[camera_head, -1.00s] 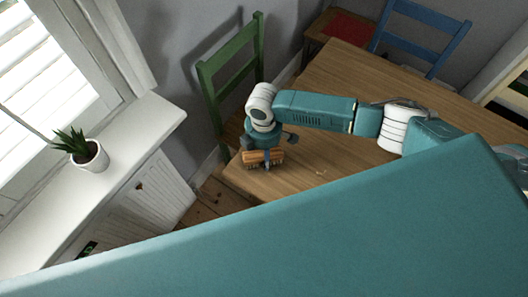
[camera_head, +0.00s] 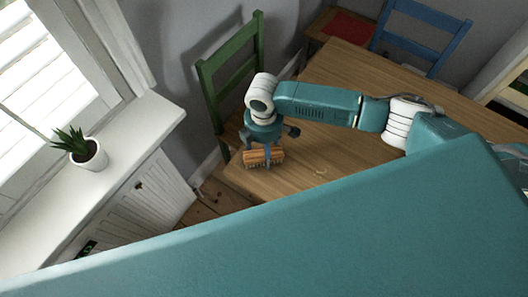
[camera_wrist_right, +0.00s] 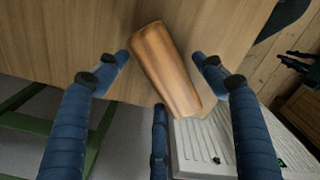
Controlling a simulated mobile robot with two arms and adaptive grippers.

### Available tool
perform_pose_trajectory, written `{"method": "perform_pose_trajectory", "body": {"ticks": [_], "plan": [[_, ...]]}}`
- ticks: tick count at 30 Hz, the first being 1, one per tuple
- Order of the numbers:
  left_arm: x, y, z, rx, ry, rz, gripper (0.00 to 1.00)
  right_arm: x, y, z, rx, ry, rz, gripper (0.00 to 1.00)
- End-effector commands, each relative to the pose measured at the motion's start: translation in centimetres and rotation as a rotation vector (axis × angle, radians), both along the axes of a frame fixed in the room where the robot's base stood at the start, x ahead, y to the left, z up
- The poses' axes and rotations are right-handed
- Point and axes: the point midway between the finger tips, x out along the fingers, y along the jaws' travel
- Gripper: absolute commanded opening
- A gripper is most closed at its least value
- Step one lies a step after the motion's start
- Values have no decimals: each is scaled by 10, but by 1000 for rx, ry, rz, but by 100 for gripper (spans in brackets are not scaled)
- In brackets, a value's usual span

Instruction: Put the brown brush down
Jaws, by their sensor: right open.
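The brown brush (camera_head: 255,157) is at the near left corner of the wooden table (camera_head: 330,165), its bristles towards the viewer. In the right wrist view, its smooth wooden back (camera_wrist_right: 165,70) lies between the spread blue fingers, with one end reaching past the table edge. My right gripper (camera_head: 268,150) is directly over the brush. In the wrist view the gripper (camera_wrist_right: 160,70) is open, with visible gaps between the brush and the two upper fingertips. A third finger is close to the brush's lower end; I cannot tell if it touches.
A green chair (camera_head: 228,70) stands behind the table's left corner, close to my right arm. A blue chair (camera_head: 425,35) is at the far side. A potted plant (camera_head: 85,150) sits on the white sill at left. The tabletop in front of my arm is mostly clear.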

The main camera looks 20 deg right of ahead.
Motion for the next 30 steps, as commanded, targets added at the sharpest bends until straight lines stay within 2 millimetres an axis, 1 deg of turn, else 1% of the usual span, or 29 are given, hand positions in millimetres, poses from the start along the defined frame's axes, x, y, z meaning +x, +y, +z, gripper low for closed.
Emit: {"method": "perform_pose_trajectory", "body": {"ticks": [1,6,9,12,15,18,30], "plan": [[0,0,-4,0,0,0,26,2,1,11,3,-5,1,69],[0,0,-11,0,0,0,26,2,1,48,2,-4,2,69],[0,0,-14,0,0,1,26,2,0,67,2,-4,0,69],[0,0,-16,0,-1,1,26,2,0,80,1,-2,0,69],[0,0,-17,0,-1,1,26,1,1,89,2,-1,0,69],[1,0,-17,0,-1,1,26,1,0,93,0,0,-1,69],[1,0,-17,-1,-2,1,26,1,0,94,1,0,-1,69]]}}
